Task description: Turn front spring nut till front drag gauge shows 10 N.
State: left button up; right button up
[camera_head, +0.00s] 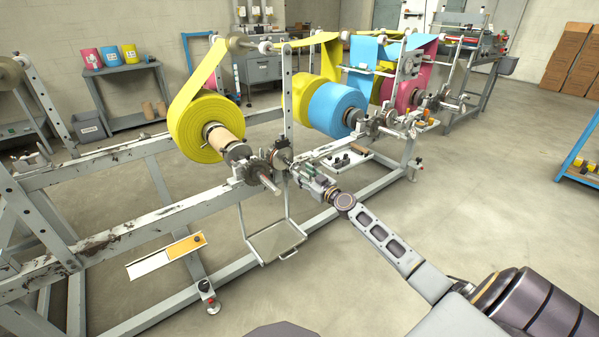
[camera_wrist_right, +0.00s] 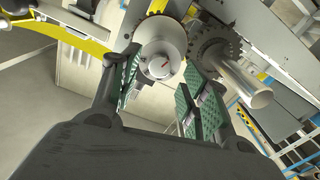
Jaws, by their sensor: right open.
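My right gripper (camera_head: 297,171) reaches in from the lower right to the brake hardware beside the front yellow roll (camera_head: 198,128). In the wrist view the green-padded fingers (camera_wrist_right: 160,88) are open with nothing clamped between them. A round metal part with a pale dial face and a red mark (camera_wrist_right: 161,66) shows just beyond the fingertips; it looks like the drag gauge, but its number is too small to read. A dark toothed ring (camera_wrist_right: 214,50) around a metal tube (camera_wrist_right: 245,88) is to its right. I cannot tell which part is the spring nut. My left gripper is out of view.
The grey frame rail (camera_head: 130,228) runs past the front roll. A hanging tray (camera_head: 273,241) is below the gripper. Blue (camera_head: 336,108) and pink (camera_head: 407,92) rolls are farther back.

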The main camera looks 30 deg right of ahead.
aim_at(297, 169)
jog(key=shift+w+a, duration=0.15)
jog(key=shift+w, duration=1.4)
grip_shut()
